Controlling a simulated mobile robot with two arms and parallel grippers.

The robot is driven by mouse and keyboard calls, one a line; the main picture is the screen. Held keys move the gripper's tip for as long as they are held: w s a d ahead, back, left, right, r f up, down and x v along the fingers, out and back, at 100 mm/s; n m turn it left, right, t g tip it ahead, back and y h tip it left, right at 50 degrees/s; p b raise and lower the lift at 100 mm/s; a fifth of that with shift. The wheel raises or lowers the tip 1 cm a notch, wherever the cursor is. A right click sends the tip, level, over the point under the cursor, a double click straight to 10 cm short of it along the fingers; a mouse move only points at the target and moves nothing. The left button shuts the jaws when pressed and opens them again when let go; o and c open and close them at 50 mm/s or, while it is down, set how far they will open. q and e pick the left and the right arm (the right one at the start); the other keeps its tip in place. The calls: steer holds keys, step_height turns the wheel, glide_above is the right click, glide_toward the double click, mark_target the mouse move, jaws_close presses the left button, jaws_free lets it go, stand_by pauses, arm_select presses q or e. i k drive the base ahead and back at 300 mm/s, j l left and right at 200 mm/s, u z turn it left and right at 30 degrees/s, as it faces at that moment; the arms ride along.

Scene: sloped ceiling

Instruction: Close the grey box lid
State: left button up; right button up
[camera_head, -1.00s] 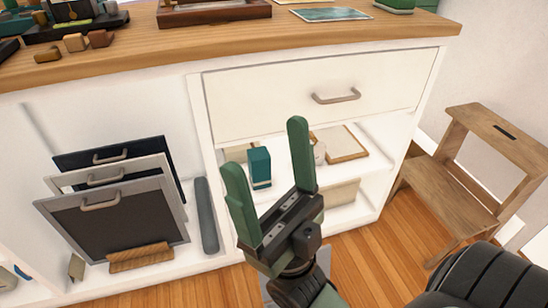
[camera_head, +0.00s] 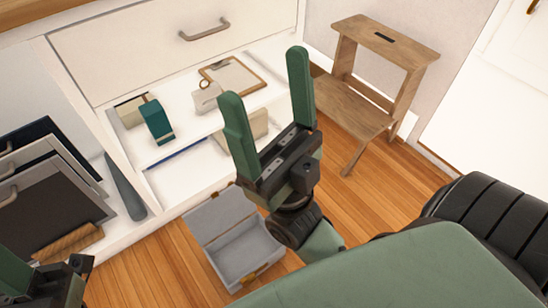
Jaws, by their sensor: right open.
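The grey box (camera_head: 242,255) sits on the wooden floor in front of the white cabinet. Its lid (camera_head: 218,212) stands open on the cabinet side, tilted back. A small yellowish latch shows at the box's front edge. My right gripper (camera_head: 268,80) is open and empty, its green fingers pointing up in the picture. It shows above and to the right of the box, apart from the lid. My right arm runs past the box's right side. Part of my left gripper (camera_head: 45,285) shows at the bottom left corner; its fingertips are not clear.
The white cabinet has a drawer with a handle (camera_head: 205,30) and open shelves holding a teal box (camera_head: 157,121) and a clipboard (camera_head: 233,76). Framed panels (camera_head: 45,185) stand at left. A wooden step stool (camera_head: 365,85) stands at right. Floor around the box is clear.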

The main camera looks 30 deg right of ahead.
mark_target(226, 208)
steer(key=k+l+z, duration=0.1)
steer(key=z, duration=0.25)
steer(key=u, duration=0.6)
steer(key=l+u, duration=0.5)
steer(key=k+l+u, duration=0.1)
steer(key=l+u, duration=0.35)
steer(key=k+l+u, duration=0.15)
steer(key=l+u, duration=0.2)
steer(key=u, duration=0.15)
steer(key=k+l, duration=0.1)
steer(key=l, duration=0.4)
steer(key=k+l+u, duration=0.1)
steer(key=l, duration=0.4)
steer(key=k+l+u, duration=0.1)
steer(key=l, duration=0.35)
